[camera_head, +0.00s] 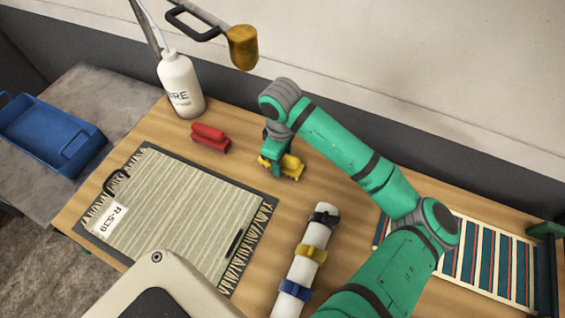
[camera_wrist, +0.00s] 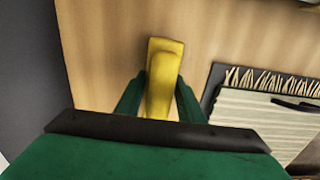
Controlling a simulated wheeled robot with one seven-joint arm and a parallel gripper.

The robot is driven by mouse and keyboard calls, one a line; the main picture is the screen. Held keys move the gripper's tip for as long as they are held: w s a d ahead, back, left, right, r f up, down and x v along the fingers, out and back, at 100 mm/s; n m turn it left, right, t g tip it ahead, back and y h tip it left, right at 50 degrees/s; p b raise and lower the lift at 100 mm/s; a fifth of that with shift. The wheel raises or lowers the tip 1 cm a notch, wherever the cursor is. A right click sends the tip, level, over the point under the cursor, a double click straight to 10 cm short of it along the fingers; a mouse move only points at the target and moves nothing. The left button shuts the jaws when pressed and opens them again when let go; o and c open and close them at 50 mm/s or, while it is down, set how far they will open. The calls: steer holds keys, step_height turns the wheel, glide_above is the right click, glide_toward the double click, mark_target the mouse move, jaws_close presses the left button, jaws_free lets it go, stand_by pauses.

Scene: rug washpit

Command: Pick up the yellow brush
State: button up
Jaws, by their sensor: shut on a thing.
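The yellow brush (camera_head: 292,165) is at the back middle of the wooden table, under my green arm. My gripper (camera_head: 280,163) reaches down over it and is shut on it. In the wrist view the yellow brush (camera_wrist: 163,75) stands out between the two green fingers of my gripper (camera_wrist: 160,95), one on each side. Part of the brush is hidden behind the gripper body. I cannot tell whether the brush touches the table or is slightly above it.
A red brush (camera_head: 211,138) and a white bottle (camera_head: 181,85) stand to the left. A board with a fringed rug sample (camera_head: 180,212) lies front left. A white roll with coloured bands (camera_head: 308,254) lies in front.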

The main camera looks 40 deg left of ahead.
steer(key=r, duration=0.6)
steer(key=shift+s+a, duration=0.2)
steer(key=shift+a, duration=0.05)
steer(key=s+d, duration=0.1)
steer(key=s, duration=0.4)
steer(key=s+d, duration=0.2)
steer(key=s, duration=0.4)
steer(key=s+d, duration=0.1)
steer(key=s, duration=0.5)
steer(key=shift+s+d, duration=0.1)
steer(key=shift+d, duration=0.25)
steer(key=shift+s+a, duration=0.1)
